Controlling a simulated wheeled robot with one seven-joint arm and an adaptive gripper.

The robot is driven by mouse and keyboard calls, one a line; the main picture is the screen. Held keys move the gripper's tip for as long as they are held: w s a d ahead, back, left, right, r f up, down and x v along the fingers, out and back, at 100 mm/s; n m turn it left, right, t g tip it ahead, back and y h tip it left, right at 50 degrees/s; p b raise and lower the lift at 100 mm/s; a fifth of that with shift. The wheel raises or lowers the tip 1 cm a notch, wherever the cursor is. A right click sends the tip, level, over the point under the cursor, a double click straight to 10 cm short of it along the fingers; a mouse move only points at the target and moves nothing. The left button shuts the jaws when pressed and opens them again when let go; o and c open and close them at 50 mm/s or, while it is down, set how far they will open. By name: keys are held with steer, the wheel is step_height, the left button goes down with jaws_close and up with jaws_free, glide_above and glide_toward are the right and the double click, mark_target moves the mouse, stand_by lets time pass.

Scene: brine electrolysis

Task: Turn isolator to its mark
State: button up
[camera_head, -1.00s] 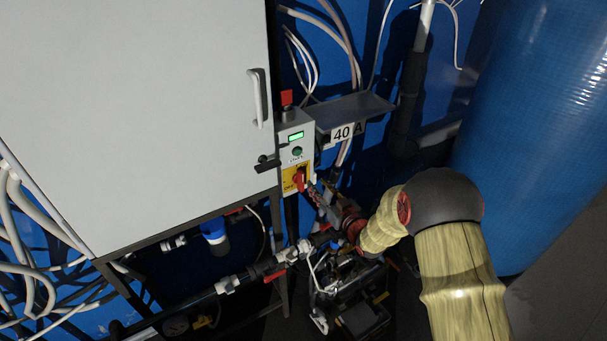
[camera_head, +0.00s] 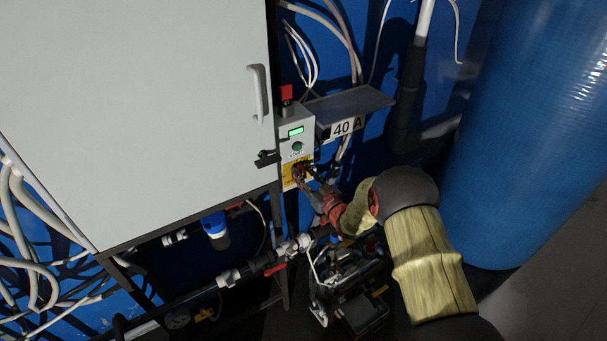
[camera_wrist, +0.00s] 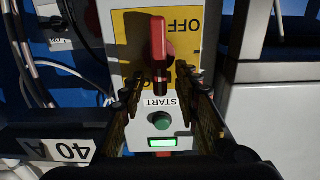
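The isolator is a red handle (camera_wrist: 158,45) on a yellow plate (camera_wrist: 130,45) with the word OFF, upside down in the wrist view. The handle stands lengthwise up and down in that view. My gripper (camera_wrist: 157,84) is open, one finger on either side of the handle's near end; I cannot tell whether they touch it. In the head view my gripper (camera_head: 309,177) is at the front of the grey control box (camera_head: 288,128) and covers most of the handle. The yellow plate (camera_head: 288,184) shows beside it. The isolator's mark cannot be made out.
The box carries a green START button (camera_wrist: 160,121) and a lit green display (camera_head: 296,132). A shelf labelled 40 A (camera_head: 350,103) juts out beside it. A large white cabinet (camera_head: 130,110) stands left, a blue tank (camera_head: 530,130) right. Pipes (camera_head: 255,265) run below.

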steer(key=shift+c, duration=0.2)
steer(key=c, duration=0.8)
steer(key=shift+b, duration=0.35)
steer(key=f+n+b, duration=0.1)
steer(key=n+b, duration=0.5)
steer(key=b, duration=0.3)
steer(key=s+a+f+n+b, duration=0.1)
steer(key=n+b, duration=0.5)
steer(key=b, duration=0.4)
steer(key=a+f+n+b, duration=0.1)
steer(key=n+b, duration=0.5)
steer(key=b, duration=0.4)
steer(key=shift+s+a, duration=0.15)
steer(key=shift+s, duration=0.15)
